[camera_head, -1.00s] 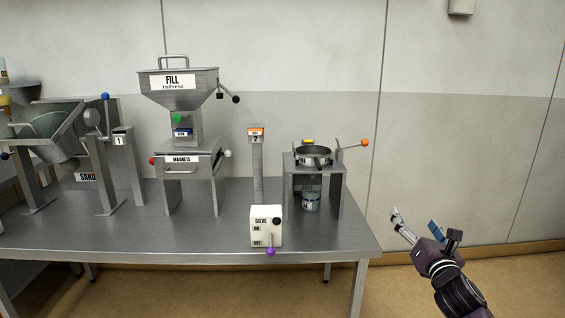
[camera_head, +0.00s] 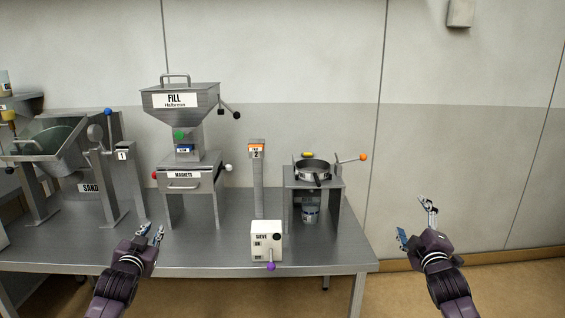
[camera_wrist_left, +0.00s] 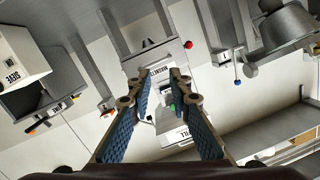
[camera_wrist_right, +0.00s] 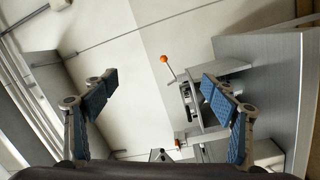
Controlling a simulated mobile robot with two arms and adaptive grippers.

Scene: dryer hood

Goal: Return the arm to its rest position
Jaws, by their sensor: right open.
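My left gripper (camera_head: 151,231) is over the front left part of the steel table (camera_head: 210,246), in front of the fill station. Its blue-padded fingers stand apart with nothing between them in the left wrist view (camera_wrist_left: 160,78). My right gripper (camera_head: 416,218) is to the right of the table's right edge, in front of the bare wall, fingers pointing up and away. It is open and empty, with a wide gap between its fingers in the right wrist view (camera_wrist_right: 155,85). Neither gripper touches anything that I can see.
Along the table stand the sand drum (camera_head: 60,140), the fill hopper (camera_head: 181,97) above a magnets drawer (camera_head: 183,177), a post marked 2 (camera_head: 257,180), the sieve control box (camera_head: 266,240) and the sieve stand (camera_head: 315,180). A small can (camera_head: 310,214) sits under the sieve.

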